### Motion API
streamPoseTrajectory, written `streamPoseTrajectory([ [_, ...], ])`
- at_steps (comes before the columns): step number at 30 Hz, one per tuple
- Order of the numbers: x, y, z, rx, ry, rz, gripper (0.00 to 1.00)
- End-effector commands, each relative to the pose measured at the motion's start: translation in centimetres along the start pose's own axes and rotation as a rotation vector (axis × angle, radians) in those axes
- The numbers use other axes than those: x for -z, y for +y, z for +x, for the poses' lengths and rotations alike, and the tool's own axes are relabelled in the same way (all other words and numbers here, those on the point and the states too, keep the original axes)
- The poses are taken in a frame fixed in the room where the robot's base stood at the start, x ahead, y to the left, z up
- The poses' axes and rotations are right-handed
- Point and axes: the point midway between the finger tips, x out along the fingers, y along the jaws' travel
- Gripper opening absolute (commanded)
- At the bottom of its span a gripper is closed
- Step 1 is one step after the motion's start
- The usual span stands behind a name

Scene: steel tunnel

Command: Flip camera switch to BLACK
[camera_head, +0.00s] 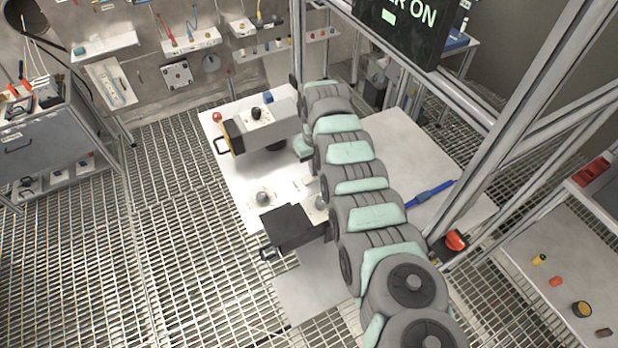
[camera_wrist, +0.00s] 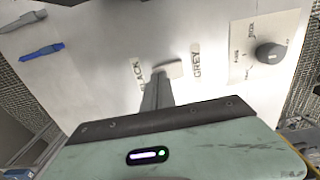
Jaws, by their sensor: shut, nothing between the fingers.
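The camera switch (camera_wrist: 171,70) shows in the wrist view as a small pale block between the printed words BLACK (camera_wrist: 138,76) on the left and GREY (camera_wrist: 196,62) on the right. My gripper (camera_wrist: 162,82) is shut and empty, its grey fingers pointing at the switch. The fingertips overlap the switch's left part in this view; I cannot tell if they touch it. The fingers hide part of the switch, so its position is unclear. In the head view my arm reaches over the white table (camera_head: 240,180), and the fingers are not clearly visible.
A round knob (camera_wrist: 271,53) on a labelled plate is right of GREY. In the head view a black camera-like box (camera_head: 288,227) and a yellow-edged box (camera_head: 250,128) stand on the table. A dark screen (camera_head: 405,20) hangs above.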

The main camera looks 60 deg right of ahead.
Motion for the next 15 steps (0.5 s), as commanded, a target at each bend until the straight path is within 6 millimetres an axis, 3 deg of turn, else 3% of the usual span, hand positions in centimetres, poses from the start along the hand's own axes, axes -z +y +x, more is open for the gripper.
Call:
streamPoseTrajectory([
  [15,0.02,-0.06,0.84,0.000,0.000,-0.001,0.00],
])
